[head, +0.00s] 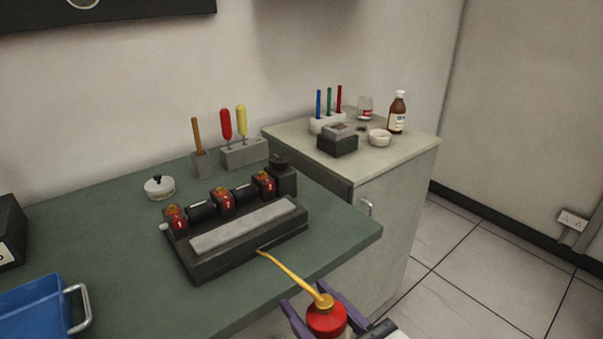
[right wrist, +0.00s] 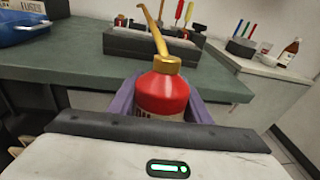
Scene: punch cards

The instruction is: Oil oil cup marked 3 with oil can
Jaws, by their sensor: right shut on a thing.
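A red oil can (head: 326,320) with a long yellow spout is held by my right gripper (head: 318,304), whose purple fingers close around its body, in front of the table edge. The can also shows upright in the right wrist view (right wrist: 162,95). Its spout points left and up, its tip appearing near the front edge of a black machine (head: 250,240). The machine carries a row of red oil cups: the left one (head: 176,218) reads 1, the middle one (head: 222,201) looks like 2, and the right one (head: 265,184) has a mark too small to read surely. My left gripper is not in view.
A white-lidded pot (head: 159,187) stands behind the machine's left end. A grey block (head: 245,153) holds red and yellow screwdrivers. A blue tray (head: 35,308) lies front left. A side cabinet (head: 385,160) holds pens, bottle and jars. The green tabletop (head: 120,280) is clear left of the machine.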

